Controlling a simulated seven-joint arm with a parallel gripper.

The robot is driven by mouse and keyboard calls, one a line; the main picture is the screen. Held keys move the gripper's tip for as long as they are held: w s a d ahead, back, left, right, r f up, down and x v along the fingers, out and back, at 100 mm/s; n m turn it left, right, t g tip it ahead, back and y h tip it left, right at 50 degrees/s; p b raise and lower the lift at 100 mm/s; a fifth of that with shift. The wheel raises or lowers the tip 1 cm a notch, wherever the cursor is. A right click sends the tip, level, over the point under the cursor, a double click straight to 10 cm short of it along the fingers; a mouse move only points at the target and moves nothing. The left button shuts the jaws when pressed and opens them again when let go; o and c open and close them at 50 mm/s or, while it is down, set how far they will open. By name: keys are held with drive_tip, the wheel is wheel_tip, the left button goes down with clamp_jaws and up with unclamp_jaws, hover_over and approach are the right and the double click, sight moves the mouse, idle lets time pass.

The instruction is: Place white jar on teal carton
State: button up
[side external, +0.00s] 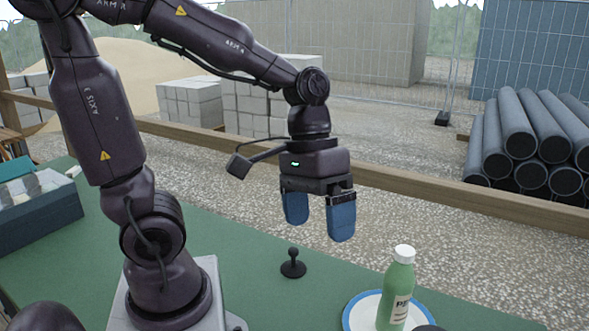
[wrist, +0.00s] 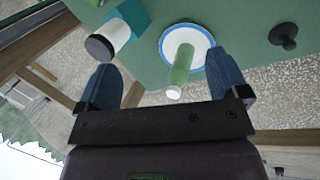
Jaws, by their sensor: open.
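A white jar (wrist: 116,34) with a dark lid is at the upper left of the wrist view. A teal carton (wrist: 135,15) shows right beside and behind the jar's base, partly hidden by it. I cannot tell whether the jar stands on the carton or in front of it. The carton is out of the side view. My gripper (side external: 319,230) is open and empty, pointing down above the green table, behind the bottle in the side view. Its blue fingers also show in the wrist view (wrist: 165,85), with the jar beyond the left finger.
A green bottle (side external: 397,285) with a white cap stands on a blue-rimmed white plate (side external: 358,316). A black knobbed piece (side external: 293,265) stands on the green table (side external: 235,230). A dark blue box (side external: 40,215) is at the far left. A wooden rail (side external: 430,190) runs behind the table.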

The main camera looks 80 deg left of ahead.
drive_tip(key=s+a+r+m+t+y, duration=0.2)
drive_tip(key=a+r+m+t+y, duration=0.1)
drive_tip(key=r+t, duration=0.2)
drive_tip(key=shift+s+a+r+m, duration=0.15)
drive_tip(key=shift+a+r+m, duration=0.15)
drive_tip(key=shift+m, duration=0.1)
idle(0.8)
